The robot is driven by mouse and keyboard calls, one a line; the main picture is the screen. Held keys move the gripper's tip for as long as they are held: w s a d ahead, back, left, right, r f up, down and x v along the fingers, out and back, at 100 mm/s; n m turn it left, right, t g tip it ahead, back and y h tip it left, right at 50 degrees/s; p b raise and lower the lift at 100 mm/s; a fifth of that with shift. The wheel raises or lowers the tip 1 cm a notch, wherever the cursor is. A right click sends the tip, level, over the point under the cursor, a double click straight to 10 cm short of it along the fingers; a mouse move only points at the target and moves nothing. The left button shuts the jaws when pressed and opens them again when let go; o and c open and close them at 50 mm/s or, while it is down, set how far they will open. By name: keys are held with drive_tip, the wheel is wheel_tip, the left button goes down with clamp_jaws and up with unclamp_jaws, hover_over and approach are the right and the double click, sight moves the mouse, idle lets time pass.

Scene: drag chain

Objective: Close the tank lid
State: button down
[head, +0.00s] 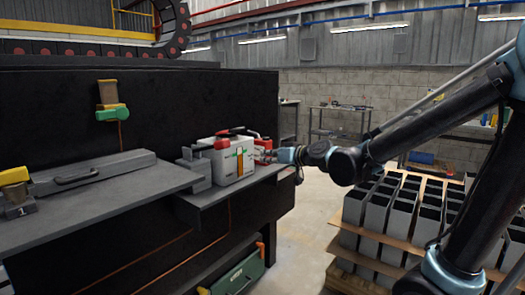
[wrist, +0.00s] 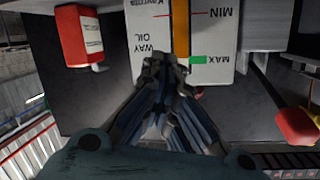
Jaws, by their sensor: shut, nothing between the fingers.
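The white oil tank (head: 228,165) stands on a grey shelf, with a sight strip and a green mark on its front. A red lid part (head: 232,131) is on top of it; I cannot tell whether it is open or fully down. My gripper (head: 270,154) is at the tank's right side in the head view. In the wrist view my gripper (wrist: 165,60) is shut and empty, its tips in front of the tank's white face (wrist: 218,60). Contact is unclear. The tank's top is out of the wrist view or hidden.
The grey shelf (head: 235,190) runs beneath the tank. A pallet of boxes (head: 400,215) stands right. Floor between is clear.

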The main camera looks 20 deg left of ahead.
drive_tip(key=n+g+h, duration=0.4)
drive_tip(key=n+h, duration=0.1)
drive_tip(key=h, duration=0.1)
approach(242, 128)
drive_tip(key=a+r+x, duration=0.1)
drive_tip(key=x, duration=0.6)
idle(0.6)
drive_tip(key=shift+w, duration=0.1)
drive_tip(key=shift+d+f+t+y, duration=0.15)
drive_tip(key=shift+f+t+y, duration=0.1)
drive_tip(key=shift+f, duration=0.2)
drive_tip(key=shift+d+f+t+y, duration=0.15)
drive_tip(key=shift+d+f+y, duration=0.1)
drive_tip(key=shift+f, duration=0.2)
drive_tip(key=shift+d+f, duration=0.2)
drive_tip(key=shift+f, duration=0.65)
drive_tip(key=shift+r, duration=0.2)
